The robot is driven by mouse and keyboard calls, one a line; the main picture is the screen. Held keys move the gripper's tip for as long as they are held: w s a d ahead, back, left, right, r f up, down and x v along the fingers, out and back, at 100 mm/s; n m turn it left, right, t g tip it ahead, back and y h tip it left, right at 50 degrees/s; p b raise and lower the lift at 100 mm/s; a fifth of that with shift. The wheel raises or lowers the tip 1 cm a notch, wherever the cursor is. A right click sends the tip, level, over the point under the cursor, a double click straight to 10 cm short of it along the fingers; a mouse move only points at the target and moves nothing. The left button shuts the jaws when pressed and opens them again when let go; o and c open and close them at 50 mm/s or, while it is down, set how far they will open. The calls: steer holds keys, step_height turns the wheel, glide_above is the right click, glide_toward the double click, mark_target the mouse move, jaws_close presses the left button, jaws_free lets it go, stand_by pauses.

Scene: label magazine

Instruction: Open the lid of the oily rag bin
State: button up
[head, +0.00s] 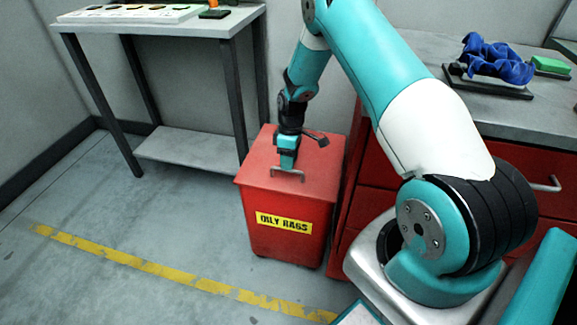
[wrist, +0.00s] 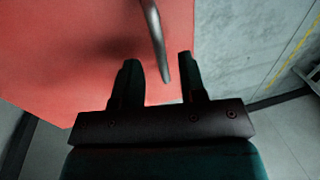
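The red oily rag bin (head: 290,249) stands on the floor, with a yellow "OILY RAGS" label (head: 284,222) on its front. Its red lid (head: 322,165) lies flat and shut on top; the lid also shows in the wrist view (wrist: 70,60). A grey bar handle (head: 287,179) sits near the lid's front edge. My gripper (head: 286,164) points down just above the lid at the handle. In the wrist view my gripper (wrist: 159,66) is open, and the handle (wrist: 156,40) passes between its fingers with gaps on both sides. The fingers partly hide the handle in the head view.
A red drawer cabinet (head: 470,195) stands close to the bin's right, with a blue cloth (head: 492,62) and a green block (head: 551,65) on top. A grey table (head: 170,32) stands behind left. The floor before the bin is clear, with a yellow line (head: 175,273).

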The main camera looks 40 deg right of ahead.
steer(key=shift+s+a+f, duration=0.1)
steer(key=shift+a+f, duration=0.05)
steer(key=shift+f, duration=0.9)
jaws_close()
